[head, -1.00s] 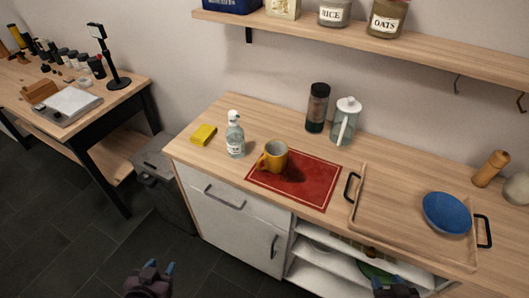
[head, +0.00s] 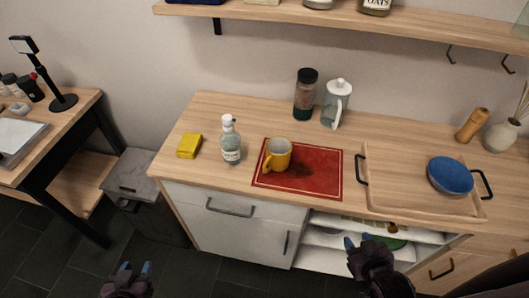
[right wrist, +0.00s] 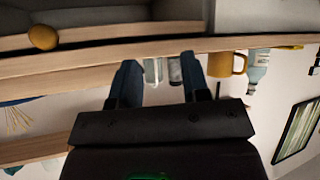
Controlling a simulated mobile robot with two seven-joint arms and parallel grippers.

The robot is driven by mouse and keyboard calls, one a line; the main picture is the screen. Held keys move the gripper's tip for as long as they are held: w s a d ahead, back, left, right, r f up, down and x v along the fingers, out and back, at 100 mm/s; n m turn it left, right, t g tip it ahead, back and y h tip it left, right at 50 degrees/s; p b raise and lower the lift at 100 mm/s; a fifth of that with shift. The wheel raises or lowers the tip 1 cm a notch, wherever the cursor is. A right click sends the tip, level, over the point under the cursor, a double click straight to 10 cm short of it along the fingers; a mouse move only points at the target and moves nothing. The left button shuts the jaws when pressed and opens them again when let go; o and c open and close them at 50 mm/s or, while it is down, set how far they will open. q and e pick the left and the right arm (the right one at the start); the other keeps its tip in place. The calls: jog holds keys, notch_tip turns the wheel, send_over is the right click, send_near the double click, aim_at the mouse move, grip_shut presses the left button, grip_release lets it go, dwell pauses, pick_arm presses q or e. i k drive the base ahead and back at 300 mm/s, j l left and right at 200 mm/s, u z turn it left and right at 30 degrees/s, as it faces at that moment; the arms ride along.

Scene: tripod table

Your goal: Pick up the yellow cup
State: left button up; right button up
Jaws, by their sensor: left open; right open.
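The yellow cup (head: 279,153) stands upright on the left part of a red mat (head: 318,171) on the wooden counter. Its handle points to the front left. It also shows, upside down, in the right wrist view (right wrist: 222,66). My right gripper (head: 358,241) is open and empty, in front of the counter near the open shelves, to the right of the cup and apart from it. Its fingers also show in the right wrist view (right wrist: 158,63). My left gripper (head: 135,267) is open at the bottom left, low in front of the counter and away from the cup.
A clear bottle (head: 231,143) and a yellow sponge (head: 189,146) are left of the cup. A dark-lidded jar (head: 305,95) and a glass pitcher (head: 336,104) stand behind. A wooden tray (head: 400,190) with a blue bowl (head: 450,174) is at right. A shelf (head: 350,23) hangs above.

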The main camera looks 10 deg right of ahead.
aim_at(279, 148)
jog(key=i+j, duration=0.1)
jog(key=j, duration=0.3)
jog(key=i+j+z, duration=0.15)
jog(key=j, duration=0.3)
jog(key=i+j, duration=0.1)
jog(key=j, duration=0.3)
